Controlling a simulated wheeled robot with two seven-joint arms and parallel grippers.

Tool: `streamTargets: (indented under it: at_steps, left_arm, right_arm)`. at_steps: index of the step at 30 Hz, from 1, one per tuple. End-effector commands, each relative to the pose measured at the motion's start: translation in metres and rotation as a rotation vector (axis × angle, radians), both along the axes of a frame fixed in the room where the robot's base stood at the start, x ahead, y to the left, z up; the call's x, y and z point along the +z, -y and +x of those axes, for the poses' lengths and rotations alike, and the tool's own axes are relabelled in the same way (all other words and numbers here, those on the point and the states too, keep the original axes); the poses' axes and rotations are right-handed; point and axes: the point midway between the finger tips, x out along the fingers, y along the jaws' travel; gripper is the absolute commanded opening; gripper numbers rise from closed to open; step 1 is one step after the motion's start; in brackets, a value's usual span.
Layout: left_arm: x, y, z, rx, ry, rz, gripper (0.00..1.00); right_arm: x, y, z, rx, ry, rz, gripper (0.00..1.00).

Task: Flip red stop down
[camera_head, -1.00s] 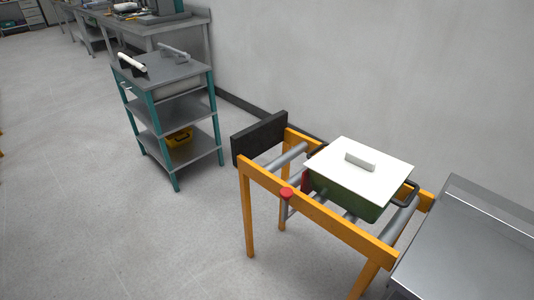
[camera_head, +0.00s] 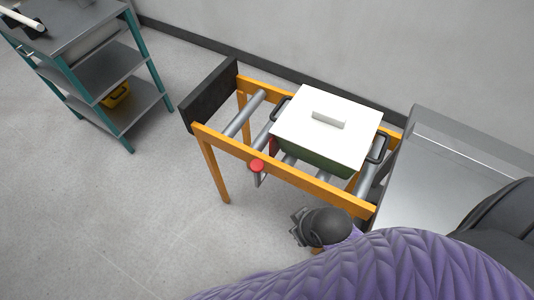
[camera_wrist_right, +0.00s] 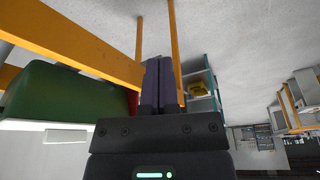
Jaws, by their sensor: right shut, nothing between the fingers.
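The red stop has a round red knob (camera_head: 256,166) on the near orange rail of the roller stand, with a grey lever hanging below it. A red plate stands upright beside the green bin. In the right wrist view a sliver of red (camera_wrist_right: 132,103) shows between the bin and the fingers. The green bin (camera_head: 315,162) with a white lid (camera_head: 325,125) sits on the rollers. My right gripper (camera_head: 297,226) is below and right of the knob, in front of the stand, apart from the knob. Its dark fingers (camera_wrist_right: 157,85) are together and empty. My left gripper is not in view.
The orange roller stand (camera_head: 310,186) has a black end board (camera_head: 208,95) at its left. A metal table (camera_head: 430,170) adjoins its right end. A shelf cart (camera_head: 110,75) stands at the upper left. The floor left of the stand is clear.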

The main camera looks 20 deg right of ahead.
Motion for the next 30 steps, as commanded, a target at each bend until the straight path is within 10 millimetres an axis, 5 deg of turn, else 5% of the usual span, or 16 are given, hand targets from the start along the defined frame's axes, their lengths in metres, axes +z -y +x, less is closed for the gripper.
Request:
streamTargets:
  at_steps: [1, 3, 6, 15, 30]
  left_arm:
    - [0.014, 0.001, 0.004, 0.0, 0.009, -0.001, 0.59]
    - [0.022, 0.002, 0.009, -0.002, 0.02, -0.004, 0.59]
    - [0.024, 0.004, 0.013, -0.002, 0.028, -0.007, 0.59]
    - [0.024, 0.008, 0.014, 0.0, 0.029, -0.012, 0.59]
    - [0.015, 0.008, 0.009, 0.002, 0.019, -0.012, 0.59]
  right_arm:
    - [0.035, -0.004, 0.015, 0.05, 0.063, 0.021, 0.0]
    - [0.069, -0.015, 0.039, 0.177, 0.168, 0.076, 0.0]
    - [0.083, -0.022, 0.067, 0.328, 0.284, 0.146, 0.0]
    - [0.094, 0.016, 0.127, 0.421, 0.48, 0.209, 0.0]
    - [0.081, 0.013, 0.14, 0.412, 0.496, 0.213, 0.0]
